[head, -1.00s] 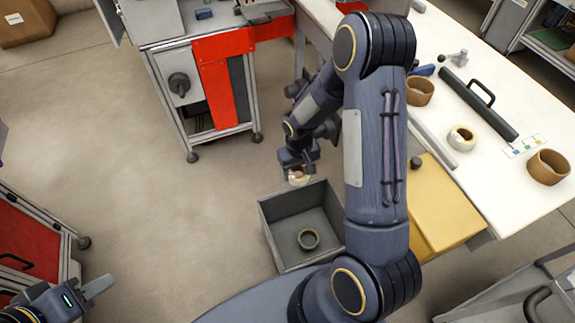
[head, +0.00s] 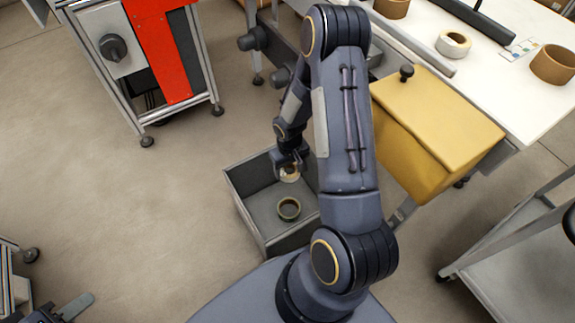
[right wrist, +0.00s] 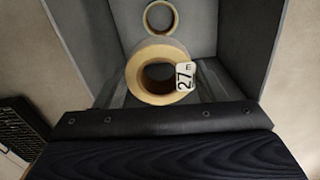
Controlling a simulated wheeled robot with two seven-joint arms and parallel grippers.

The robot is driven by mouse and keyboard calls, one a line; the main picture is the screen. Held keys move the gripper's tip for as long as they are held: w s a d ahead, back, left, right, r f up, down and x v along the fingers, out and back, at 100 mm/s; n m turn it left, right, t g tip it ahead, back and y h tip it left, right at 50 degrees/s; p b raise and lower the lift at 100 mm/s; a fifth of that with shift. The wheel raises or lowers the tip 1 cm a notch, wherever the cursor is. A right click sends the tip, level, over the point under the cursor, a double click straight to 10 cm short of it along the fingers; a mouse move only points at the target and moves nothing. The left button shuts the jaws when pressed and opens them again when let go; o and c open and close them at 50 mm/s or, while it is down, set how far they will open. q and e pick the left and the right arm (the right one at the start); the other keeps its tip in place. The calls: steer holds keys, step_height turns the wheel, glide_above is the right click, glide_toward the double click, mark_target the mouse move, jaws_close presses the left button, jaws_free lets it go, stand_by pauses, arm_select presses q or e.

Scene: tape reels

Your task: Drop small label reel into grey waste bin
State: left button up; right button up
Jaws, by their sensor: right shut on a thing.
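My right gripper (head: 290,164) is shut on a small pale label reel (head: 289,176) and holds it over the grey waste bin (head: 247,221). In the right wrist view the held reel (right wrist: 150,52) is cream-coloured and bears a white tag reading "27 m". The bin's grey wall (right wrist: 234,40) surrounds it in that view. Another reel (head: 288,217) lies on the bin floor; it also shows beyond the held one in the right wrist view (right wrist: 148,22). My left gripper (head: 72,306) is at the lower left edge, mostly cut off, far from the bin.
A white table (head: 499,83) at the right bears a pale tape roll (head: 443,46), brown rolls (head: 540,66) and a black-handled bar. A yellow box (head: 440,115) stands beside the bin. A red-panelled cart (head: 167,60) stands at the upper left. Floor left of the bin is clear.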

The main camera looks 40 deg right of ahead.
step_height(320, 180, down, 5)
steer(key=b, duration=0.3)
steer(key=shift+f, duration=0.1)
steer(key=o, duration=1.1)
steer(key=shift+r+p, duration=1.4)
steer(key=shift+r, duration=2.55)
